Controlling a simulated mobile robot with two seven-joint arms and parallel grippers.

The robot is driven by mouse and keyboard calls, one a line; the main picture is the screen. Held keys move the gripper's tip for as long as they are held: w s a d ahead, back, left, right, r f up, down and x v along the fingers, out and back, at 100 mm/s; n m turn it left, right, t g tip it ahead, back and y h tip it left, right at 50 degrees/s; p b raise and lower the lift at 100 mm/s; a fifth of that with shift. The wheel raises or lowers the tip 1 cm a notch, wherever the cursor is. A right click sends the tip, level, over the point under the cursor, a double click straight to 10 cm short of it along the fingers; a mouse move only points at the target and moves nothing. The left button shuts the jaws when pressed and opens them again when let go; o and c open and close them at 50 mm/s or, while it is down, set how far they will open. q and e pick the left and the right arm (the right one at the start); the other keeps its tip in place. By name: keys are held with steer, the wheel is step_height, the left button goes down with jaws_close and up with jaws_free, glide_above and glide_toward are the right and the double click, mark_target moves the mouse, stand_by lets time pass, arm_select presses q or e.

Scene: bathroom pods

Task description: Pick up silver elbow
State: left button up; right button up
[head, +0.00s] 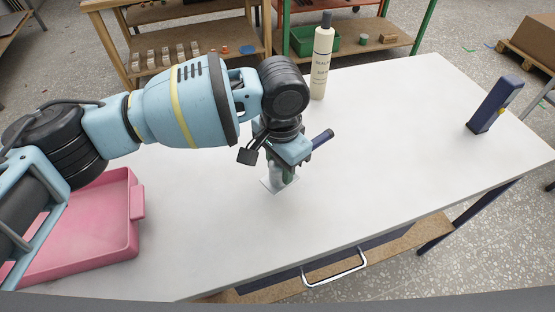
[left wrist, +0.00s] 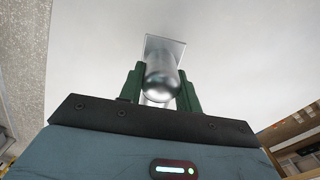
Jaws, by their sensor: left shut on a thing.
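The silver elbow (left wrist: 162,75) is a shiny rounded metal piece with a flat square plate (left wrist: 165,46) at its far end, in the left wrist view. My left gripper (left wrist: 160,88) has its two green fingers closed on either side of it. In the head view my left gripper (head: 283,176) points down over the middle of the white table. A corner of the square plate (head: 268,186) shows under the fingers; the rest of the elbow is mostly hidden. I cannot tell whether the plate touches the table. My right gripper is not in view.
A pink tray (head: 137,235) is at the left of the white table (head: 400,150). A tall cream bottle (head: 321,65) stands at the back edge, and a dark blue upright object (head: 494,105) at the right. A dark blue rod (head: 323,138) shows beside the gripper. The table's front right is clear.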

arm_select(q)
steer(key=s+d, duration=0.1)
steer(key=s, duration=0.3)
steer(key=s+d+r, duration=0.1)
steer(key=s, duration=0.4)
steer(key=s+d+p, duration=0.1)
steer(key=s+d, duration=0.1)
steer(key=s, duration=0.2)
steer(key=shift+s+r, duration=0.2)
steer(key=shift+s, duration=0.05)
